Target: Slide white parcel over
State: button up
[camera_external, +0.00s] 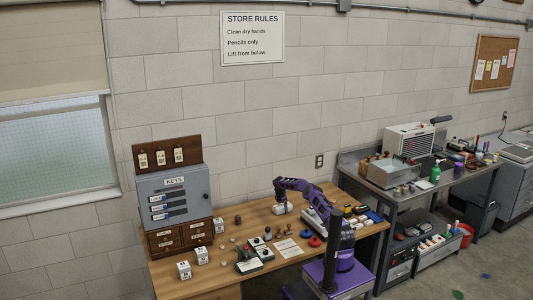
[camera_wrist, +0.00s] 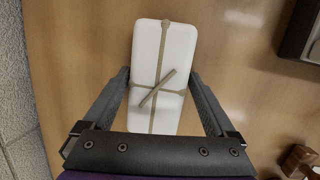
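The white parcel (camera_wrist: 163,55) is a pale oblong block with rounded corners, tied with tan string crossed and knotted on top. In the wrist view it lies over the wooden table top, between the two fingers of my gripper (camera_wrist: 158,73). The fingers are spread, one on each side of the parcel. Whether either finger touches it is hard to tell. The parcel's near end is partly hidden by the gripper body. In the external view my gripper (camera_external: 282,209) is low over the back of the wooden table (camera_external: 222,279), with the parcel hard to separate from it.
A grey key cabinet (camera_external: 190,187) on wooden drawers stands to the left. Small boxes (camera_external: 184,270), stones and a paper sheet (camera_external: 288,248) lie at the front. A dark-edged tray (camera_wrist: 300,32) is to the right in the wrist view. The wall (camera_wrist: 18,130) is close on the left there.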

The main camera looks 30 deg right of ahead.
aim_at(257, 218)
grip_shut()
dwell(0.3)
jog(key=a+b, duration=0.3)
jog(key=a, duration=1.5)
jog(key=shift+a+f, duration=0.15)
jog(key=shift+f, duration=0.05)
jog(key=shift+s+a, duration=0.1)
jog(key=shift+a, duration=0.85)
jog(key=shift+o, duration=0.8)
grip_release()
jog(key=shift+d+r, duration=0.1)
jog(key=shift+r, duration=0.1)
